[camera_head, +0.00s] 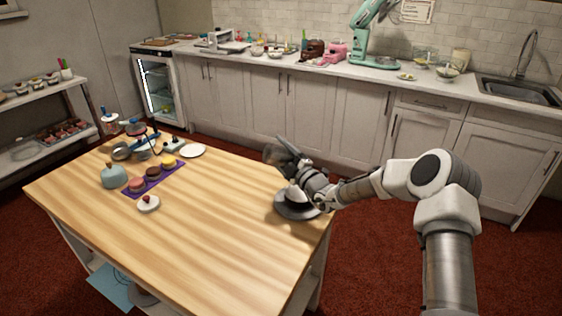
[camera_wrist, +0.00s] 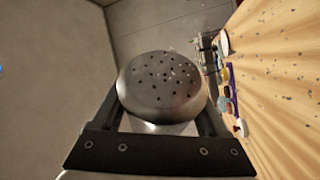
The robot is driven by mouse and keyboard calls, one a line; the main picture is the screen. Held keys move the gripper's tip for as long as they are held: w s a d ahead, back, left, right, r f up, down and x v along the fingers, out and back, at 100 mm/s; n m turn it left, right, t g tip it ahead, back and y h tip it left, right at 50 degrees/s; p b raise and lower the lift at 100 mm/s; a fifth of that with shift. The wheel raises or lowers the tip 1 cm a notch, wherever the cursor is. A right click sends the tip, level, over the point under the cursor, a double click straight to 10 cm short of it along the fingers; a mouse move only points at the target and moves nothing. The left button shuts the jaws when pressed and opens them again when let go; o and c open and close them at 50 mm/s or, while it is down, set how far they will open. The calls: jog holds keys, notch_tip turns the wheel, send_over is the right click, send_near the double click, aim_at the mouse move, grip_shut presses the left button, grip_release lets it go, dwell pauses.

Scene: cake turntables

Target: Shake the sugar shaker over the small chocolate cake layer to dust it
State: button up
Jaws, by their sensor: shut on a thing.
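My gripper (camera_head: 290,160) is shut on the sugar shaker (camera_head: 274,154) and holds it tilted above the right end of the wooden table. In the wrist view the shaker's domed metal lid (camera_wrist: 162,80), full of small holes, shows between the fingers of my gripper (camera_wrist: 163,108). Below my gripper stands a dark grey round turntable (camera_head: 290,213) with a pale thing on it, partly hidden by my gripper. I cannot make out a chocolate layer there. A small brown cake (camera_head: 152,172) sits on a purple tray (camera_head: 167,180) at the table's left.
A pale blue jar (camera_head: 114,176), a small white dish with a red top (camera_head: 149,204) and a white plate (camera_head: 192,150) stand on the left half of the wooden table (camera_head: 200,240). The table's middle and front are clear. A counter (camera_head: 220,55) runs along the back wall.

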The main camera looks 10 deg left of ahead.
aim_at(280, 164)
jog(key=shift+a, duration=0.3)
jog(key=s, duration=0.2)
jog(key=s+a+f, duration=0.1)
jog(key=s, duration=0.1)
jog(key=shift+w+d+r+p, duration=0.2)
jog(key=shift+w+d+r, duration=0.2)
jog(key=shift+d, duration=0.25)
jog(key=shift+w+d+r+p, duration=0.15)
jog(key=shift+w+d+r, duration=0.2)
jog(key=shift+d, duration=0.25)
jog(key=s, duration=0.1)
jog(key=s+f+b, duration=0.1)
jog(key=s, duration=0.1)
jog(key=shift+d+f, duration=0.1)
jog(key=shift+f, duration=0.1)
jog(key=w+d, duration=0.1)
jog(key=w+d+r, duration=0.1)
jog(key=shift+d+b, duration=0.3)
jog(key=shift+d+f+b, duration=0.15)
jog(key=shift+f+b, duration=0.2)
jog(key=shift+b, duration=0.05)
jog(key=shift+s+f+b, duration=0.4)
jog(key=shift+s+f, duration=0.1)
jog(key=w, duration=0.1)
jog(key=w+d+r+p, duration=0.1)
jog(key=w+r, duration=0.1)
jog(key=w, duration=0.1)
jog(key=shift+w+d, duration=0.1)
jog(key=shift+d, duration=0.05)
jog(key=shift+w, duration=0.25)
